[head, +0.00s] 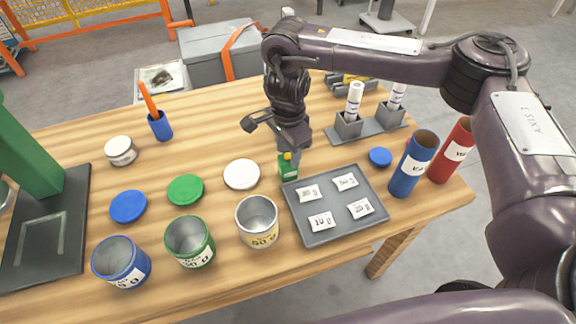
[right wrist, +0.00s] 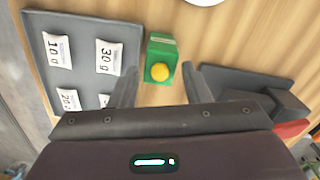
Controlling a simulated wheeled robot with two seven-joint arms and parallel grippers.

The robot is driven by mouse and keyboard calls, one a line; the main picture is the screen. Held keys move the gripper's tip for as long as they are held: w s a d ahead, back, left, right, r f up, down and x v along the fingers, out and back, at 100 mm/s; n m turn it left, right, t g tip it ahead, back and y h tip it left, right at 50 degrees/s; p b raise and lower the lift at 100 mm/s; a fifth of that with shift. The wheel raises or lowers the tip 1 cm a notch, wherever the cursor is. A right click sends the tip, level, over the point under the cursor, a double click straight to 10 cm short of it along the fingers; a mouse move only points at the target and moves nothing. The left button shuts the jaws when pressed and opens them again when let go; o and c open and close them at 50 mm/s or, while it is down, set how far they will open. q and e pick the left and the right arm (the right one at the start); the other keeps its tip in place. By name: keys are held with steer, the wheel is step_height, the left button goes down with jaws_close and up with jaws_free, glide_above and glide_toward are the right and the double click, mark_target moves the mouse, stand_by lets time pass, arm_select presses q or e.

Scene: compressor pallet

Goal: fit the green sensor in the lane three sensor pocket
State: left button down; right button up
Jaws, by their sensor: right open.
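The green sensor (head: 287,168) is a small green block with a yellow knob, upright on the wooden table at the left corner of the grey tray. In the right wrist view the green block (right wrist: 161,48) shows just beyond the fingertips, with its yellow knob facing the camera. My right gripper (head: 273,136) is open and empty, pointing down just above and behind the sensor. Its fingers (right wrist: 159,73) are spread to either side of the block, apart from it. I cannot make out a lane three sensor pocket. My left gripper is not in view.
The grey tray (head: 334,234) holds several labelled sachets. Three open tins, such as the yellow-labelled one (head: 257,222), and a white lid (head: 242,174) are to the left. A blue cup (head: 412,164) and a rack (head: 366,131) with white tubes are to the right.

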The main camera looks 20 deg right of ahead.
jaws_close()
steer(key=shift+r, duration=0.1)
